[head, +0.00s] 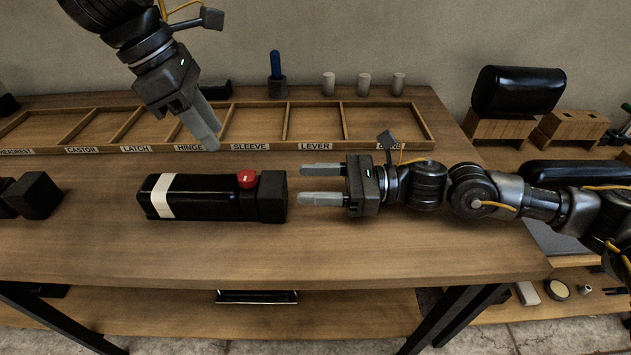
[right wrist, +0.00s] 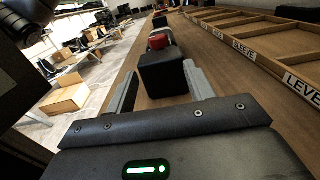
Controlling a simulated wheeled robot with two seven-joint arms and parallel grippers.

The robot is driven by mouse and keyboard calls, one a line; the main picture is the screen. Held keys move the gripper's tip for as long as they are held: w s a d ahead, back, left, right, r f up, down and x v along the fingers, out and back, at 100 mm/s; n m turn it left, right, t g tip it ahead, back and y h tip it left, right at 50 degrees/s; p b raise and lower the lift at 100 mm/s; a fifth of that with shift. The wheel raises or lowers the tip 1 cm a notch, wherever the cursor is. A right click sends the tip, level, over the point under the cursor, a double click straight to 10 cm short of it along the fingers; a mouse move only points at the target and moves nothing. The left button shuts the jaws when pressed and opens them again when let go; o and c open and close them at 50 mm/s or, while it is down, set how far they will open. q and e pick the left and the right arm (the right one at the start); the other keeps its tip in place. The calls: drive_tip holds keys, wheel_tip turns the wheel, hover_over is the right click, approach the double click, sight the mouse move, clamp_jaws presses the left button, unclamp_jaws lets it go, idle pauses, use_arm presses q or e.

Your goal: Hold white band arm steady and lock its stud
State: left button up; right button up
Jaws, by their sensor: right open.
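The white band arm (head: 205,197) is a black padded bar lying lengthwise on the bench, with a white band near its left end. Its red stud (head: 247,179) sits on top near the black end block (head: 272,196). In the right wrist view the end block (right wrist: 163,75) faces me, with the red stud (right wrist: 159,41) behind it. My right gripper (head: 302,185) is open and level, its fingertips just right of the block and apart from it. My left gripper (head: 214,145) points down from above, behind the arm; its finger gap is hidden.
A wooden tray (head: 290,147) with labelled compartments runs along the back. A blue-handled tool (head: 276,66) in a holder and several pale cylinders stand behind it. Another black block (head: 36,196) lies at the left. The bench front is clear.

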clamp_jaws()
idle(0.8)
drive_tip(key=c, duration=1)
unclamp_jaws()
drive_tip(key=shift+c, duration=0.2)
drive_tip(key=o, duration=0.4)
drive_tip(key=shift+o, duration=0.2)
drive_tip(key=d+b, duration=0.2)
drive_tip(key=d, duration=0.9)
drive_tip(key=shift+s, duration=0.15)
drive_tip(key=shift+a, duration=0.1)
